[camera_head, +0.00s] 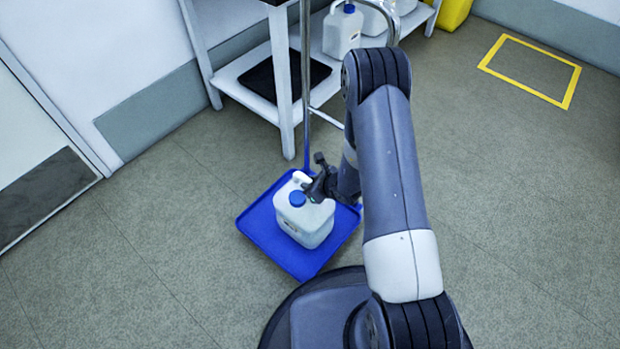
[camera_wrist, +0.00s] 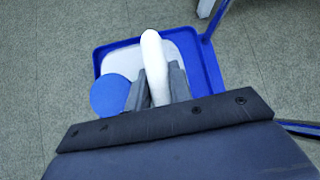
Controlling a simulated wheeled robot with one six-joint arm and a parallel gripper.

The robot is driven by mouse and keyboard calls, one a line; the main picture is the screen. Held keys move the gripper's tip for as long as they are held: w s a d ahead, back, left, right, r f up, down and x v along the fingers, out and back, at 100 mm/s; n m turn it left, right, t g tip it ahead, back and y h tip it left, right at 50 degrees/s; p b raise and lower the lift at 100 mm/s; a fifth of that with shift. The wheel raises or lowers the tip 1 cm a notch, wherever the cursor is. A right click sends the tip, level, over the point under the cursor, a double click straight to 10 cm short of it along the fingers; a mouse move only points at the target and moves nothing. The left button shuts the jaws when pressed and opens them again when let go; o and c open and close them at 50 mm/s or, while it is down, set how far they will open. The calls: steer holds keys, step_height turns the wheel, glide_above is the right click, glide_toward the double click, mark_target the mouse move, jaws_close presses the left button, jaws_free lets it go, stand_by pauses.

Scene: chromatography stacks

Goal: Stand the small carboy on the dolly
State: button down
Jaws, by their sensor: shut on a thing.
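The small carboy (camera_head: 305,221) is a white, translucent jug with a blue cap (camera_head: 297,198). In the head view it is upright over the blue dolly (camera_head: 262,230), near the middle of its platform. I cannot tell whether its base touches the platform. My gripper (camera_head: 314,186) is at the top of the carboy. In the wrist view my gripper (camera_wrist: 157,88) is shut on the carboy's white handle (camera_wrist: 154,62), with one finger on each side. The blue cap (camera_wrist: 110,96) is left of the handle, and the blue dolly (camera_wrist: 208,62) shows beneath.
The dolly's upright pole (camera_head: 306,95) rises behind the carboy, close to my arm. A white shelf unit (camera_head: 236,76) behind holds other white carboys (camera_head: 342,32) and a black tray (camera_head: 284,76). A yellow floor outline (camera_head: 530,71) is at the far right. Floor left of the dolly is clear.

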steer(key=shift+w, duration=0.1)
steer(key=c, duration=1.3)
jaws_free()
steer(key=shift+f, duration=0.1)
steer(key=p+v, duration=0.3)
steer(key=v, duration=0.9)
